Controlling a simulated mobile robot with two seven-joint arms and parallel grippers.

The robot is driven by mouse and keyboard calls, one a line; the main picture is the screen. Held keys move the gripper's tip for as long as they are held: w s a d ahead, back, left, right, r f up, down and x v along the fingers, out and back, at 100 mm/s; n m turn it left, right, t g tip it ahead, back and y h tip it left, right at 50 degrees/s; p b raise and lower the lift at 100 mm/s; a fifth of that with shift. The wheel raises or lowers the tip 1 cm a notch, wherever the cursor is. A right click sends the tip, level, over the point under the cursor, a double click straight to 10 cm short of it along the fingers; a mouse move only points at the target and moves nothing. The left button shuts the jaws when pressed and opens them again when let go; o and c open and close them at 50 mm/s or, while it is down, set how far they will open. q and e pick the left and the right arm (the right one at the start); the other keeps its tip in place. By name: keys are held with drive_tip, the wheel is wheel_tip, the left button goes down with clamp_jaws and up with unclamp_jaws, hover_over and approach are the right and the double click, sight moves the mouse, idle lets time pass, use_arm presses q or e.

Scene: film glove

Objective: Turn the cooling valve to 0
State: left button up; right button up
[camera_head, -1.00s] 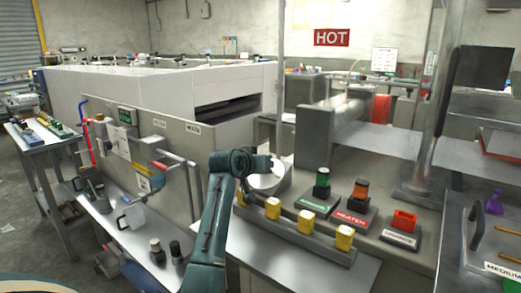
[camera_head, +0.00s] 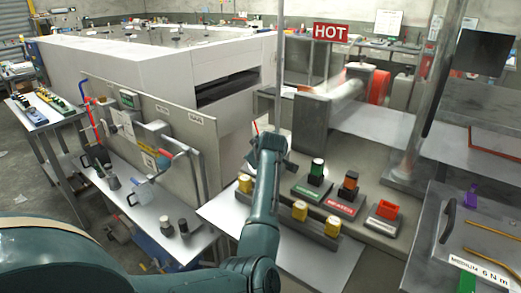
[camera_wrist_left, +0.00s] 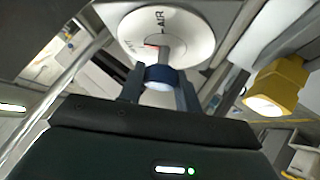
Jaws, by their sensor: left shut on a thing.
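The valve shows in the left wrist view as a round white dial (camera_wrist_left: 190,35) with dark lettering that reads "AIR" on one side. A grey bar crosses the dial's middle and ends in a blue grip (camera_wrist_left: 160,74) with a pale end. My left gripper (camera_wrist_left: 160,88) is shut on this blue grip, one finger on each side. In the head view my left gripper (camera_head: 270,145) is at the back left of the metal bench, and the arm hides most of the dial. The dial's number marks cannot be read. My right gripper is not in view.
Yellow blocks (camera_head: 300,210) sit on a grey bar close to my arm. A green button (camera_head: 316,170), an orange-red switch (camera_head: 348,183) and a red part (camera_head: 387,209) stand on labelled bases to the right. A thin upright pole (camera_head: 279,70) rises behind my gripper.

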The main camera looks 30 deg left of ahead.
use_arm(q)
drive_tip(key=n+g, duration=0.1)
drive_tip(key=n, duration=0.1)
drive_tip(key=shift+n+g+b, duration=0.3)
drive_tip(key=shift+n, duration=0.4)
drive_tip(key=shift+g, duration=0.3)
drive_tip(key=o, duration=1)
drive_tip(key=shift+c, duration=0.2)
